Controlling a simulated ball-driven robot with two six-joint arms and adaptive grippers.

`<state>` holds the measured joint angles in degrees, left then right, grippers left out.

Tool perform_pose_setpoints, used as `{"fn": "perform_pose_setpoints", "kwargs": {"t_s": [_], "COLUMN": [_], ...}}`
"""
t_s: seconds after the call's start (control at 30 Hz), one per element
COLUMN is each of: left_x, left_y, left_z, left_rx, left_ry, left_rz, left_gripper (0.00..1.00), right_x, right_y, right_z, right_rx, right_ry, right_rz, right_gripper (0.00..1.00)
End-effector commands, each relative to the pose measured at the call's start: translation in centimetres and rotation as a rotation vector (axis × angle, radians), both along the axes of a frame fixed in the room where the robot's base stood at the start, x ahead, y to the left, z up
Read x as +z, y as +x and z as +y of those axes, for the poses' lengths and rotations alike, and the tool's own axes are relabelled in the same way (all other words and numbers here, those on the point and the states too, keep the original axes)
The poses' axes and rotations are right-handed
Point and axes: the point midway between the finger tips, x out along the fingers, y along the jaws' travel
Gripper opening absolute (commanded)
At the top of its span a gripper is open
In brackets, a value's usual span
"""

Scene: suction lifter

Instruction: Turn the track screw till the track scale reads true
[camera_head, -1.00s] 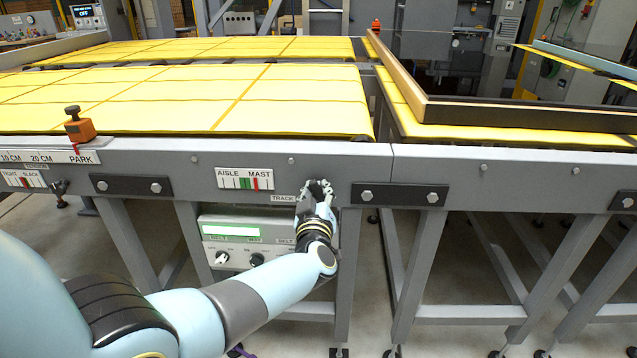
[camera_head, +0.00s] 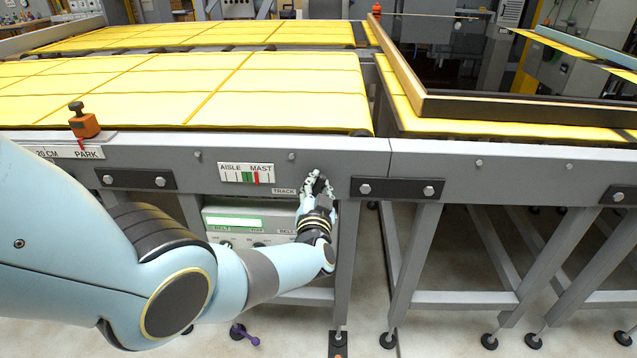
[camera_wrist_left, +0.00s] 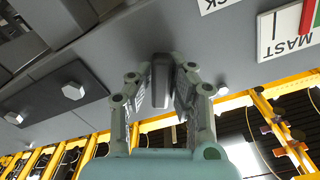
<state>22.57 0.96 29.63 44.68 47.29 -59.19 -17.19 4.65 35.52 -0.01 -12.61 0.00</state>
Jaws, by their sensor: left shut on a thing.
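The track scale (camera_head: 247,174) is a white plate marked AISLE and MAST on the grey front rail. Its red mark stands just right of the green band, on the MAST side. The TRACK label (camera_head: 284,191) sits below its right end. My left gripper (camera_head: 318,184) is at the rail just right of that label. In the left wrist view the gripper (camera_wrist_left: 160,90) is shut on the track screw (camera_wrist_left: 160,75), a dark, narrow grip between the two fingers. In the head view the fingers largely hide the screw. My right gripper is not in view.
A grey control box (camera_head: 232,222) hangs under the rail, partly behind my left arm. A black bolted plate (camera_head: 400,189) is right of the gripper. An orange block with a knob (camera_head: 84,122) sits on the rail at left. Yellow-covered beds lie behind.

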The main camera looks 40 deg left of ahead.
Motion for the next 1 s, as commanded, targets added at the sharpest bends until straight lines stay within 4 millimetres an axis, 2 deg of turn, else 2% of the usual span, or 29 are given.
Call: {"fn": "perform_pose_setpoints", "kwargs": {"t_s": [1.0], "left_x": [-0.25], "left_y": [-0.21], "left_z": [0.02], "left_rx": [-0.001], "left_ry": [0.784], "left_rz": [0.486], "left_gripper": [0.0], "right_x": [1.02], "right_y": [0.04], "right_z": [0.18], "right_rx": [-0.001], "right_ry": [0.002], "right_rz": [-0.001], "right_gripper": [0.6]}}
